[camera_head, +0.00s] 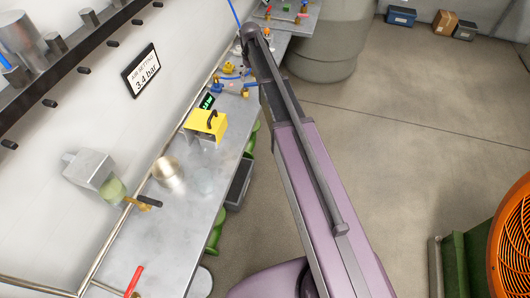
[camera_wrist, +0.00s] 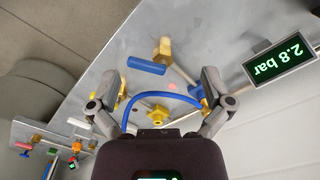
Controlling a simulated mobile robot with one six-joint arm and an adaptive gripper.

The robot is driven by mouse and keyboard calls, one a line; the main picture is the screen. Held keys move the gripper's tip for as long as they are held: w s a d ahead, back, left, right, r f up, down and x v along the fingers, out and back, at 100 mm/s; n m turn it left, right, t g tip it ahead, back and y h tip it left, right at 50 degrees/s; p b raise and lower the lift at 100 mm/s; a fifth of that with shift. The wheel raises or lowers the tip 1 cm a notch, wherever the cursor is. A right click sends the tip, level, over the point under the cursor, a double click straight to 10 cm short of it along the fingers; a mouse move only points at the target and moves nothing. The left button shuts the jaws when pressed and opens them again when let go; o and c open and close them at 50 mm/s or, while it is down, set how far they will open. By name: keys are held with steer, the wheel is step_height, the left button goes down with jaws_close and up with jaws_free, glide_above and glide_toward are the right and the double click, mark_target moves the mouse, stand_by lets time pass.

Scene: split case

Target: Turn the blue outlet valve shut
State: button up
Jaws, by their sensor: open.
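In the wrist view a blue bar-shaped handle (camera_wrist: 146,65) lies beside a brass fitting (camera_wrist: 163,50) on the grey bench. I take it for the outlet valve's handle, but cannot be sure. My gripper (camera_wrist: 160,92) is open, its two fingers spread wide with nothing clasped. The blue handle shows beyond and between the fingertips, apart from them. A blue curved hose (camera_wrist: 150,97) arches between the fingers, with a brass star-shaped knob (camera_wrist: 157,114) below it. Another blue part is partly hidden behind the right finger. In the head view my arm hides the gripper.
A display (camera_wrist: 280,61) reads 2.8 bar; a wall sign (camera_head: 141,70) reads air setting 3.4 bar. A yellow box with a black handle (camera_head: 205,125) stands on the bench (camera_head: 190,220). A grey drum (camera_head: 325,50) stands beyond the arm. The floor at right is mostly clear.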

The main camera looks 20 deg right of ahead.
steer(key=s+f+m+b, duration=0.1)
steer(key=s+f+b, duration=0.7)
steer(key=s, duration=0.3)
steer(key=s+f+m+b, duration=0.1)
steer(key=s+f+b, duration=0.8)
steer(key=s, duration=0.3)
steer(key=shift+s+a+f+m, duration=0.3)
steer(key=shift+a, duration=0.05)
steer(key=shift+r, duration=0.1)
step_height(320, 180, up, 23)
steer(key=m+p, duration=0.2)
steer(key=p, duration=2.1)
glide_above(251, 85)
steer(key=shift+w, duration=0.4)
step_height(251, 85, down, 14)
steer(key=b, duration=1.3)
steer(key=shift+r, duration=0.15)
steer(key=c, duration=0.8)
